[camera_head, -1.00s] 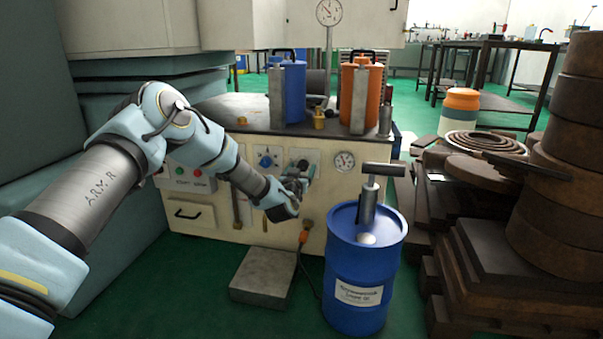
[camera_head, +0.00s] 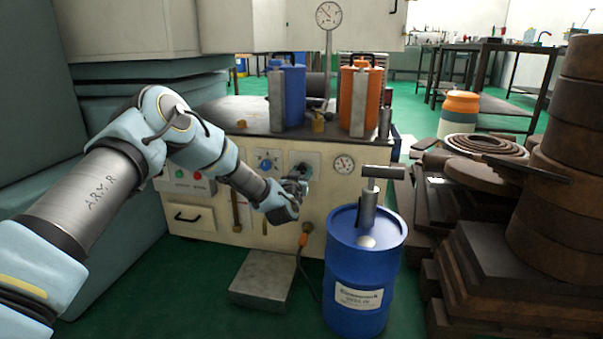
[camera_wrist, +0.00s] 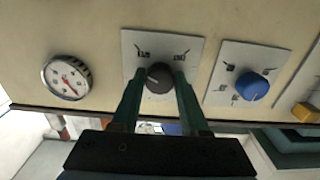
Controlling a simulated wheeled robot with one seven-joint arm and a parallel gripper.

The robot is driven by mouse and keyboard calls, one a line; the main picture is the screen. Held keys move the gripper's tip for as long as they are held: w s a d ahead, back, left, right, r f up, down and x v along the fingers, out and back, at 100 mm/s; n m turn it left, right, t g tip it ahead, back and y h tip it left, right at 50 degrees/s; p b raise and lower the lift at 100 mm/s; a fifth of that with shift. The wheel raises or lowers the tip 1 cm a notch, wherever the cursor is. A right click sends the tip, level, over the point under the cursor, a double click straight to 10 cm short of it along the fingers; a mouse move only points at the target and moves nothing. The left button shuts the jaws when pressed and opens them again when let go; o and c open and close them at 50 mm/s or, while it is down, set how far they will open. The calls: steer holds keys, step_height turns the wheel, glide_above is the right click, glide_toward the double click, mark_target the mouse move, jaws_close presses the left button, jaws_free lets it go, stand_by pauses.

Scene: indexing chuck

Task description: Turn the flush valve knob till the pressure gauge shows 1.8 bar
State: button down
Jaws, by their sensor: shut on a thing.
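The dark round knob (camera_wrist: 159,77) sits on a pale plate with marks on the cream panel. My gripper (camera_wrist: 157,82) is shut on this knob, with one finger on each side of it in the wrist view. In the head view my gripper (camera_head: 298,187) is at the panel, and it hides most of the knob. A round white gauge (camera_head: 344,164) is on the panel just right of the knob. It also shows in the wrist view (camera_wrist: 67,77), left of the knob, with a red needle. Its numbers are too small to read.
A blue knob (camera_wrist: 252,86) is on a neighbouring plate; it also shows in the head view (camera_head: 265,165). A blue drum (camera_head: 352,285) with a hand pump stands in front, right of my gripper. A grey block (camera_head: 262,279) lies on the floor. Another dial (camera_head: 328,15) stands above the bench.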

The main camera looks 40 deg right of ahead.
steer(key=shift+n, duration=0.4)
steer(key=n, duration=0.4)
steer(key=shift+n, duration=0.4)
steer(key=n, duration=0.5)
steer(key=shift+n, duration=0.7)
steer(key=shift+c, duration=2.1)
jaws_free()
steer(key=shift+s, duration=0.1)
steer(key=p+v, duration=0.3)
steer(key=v, duration=0.7)
steer(key=shift+s+a, duration=0.15)
steer(key=shift+a, duration=0.2)
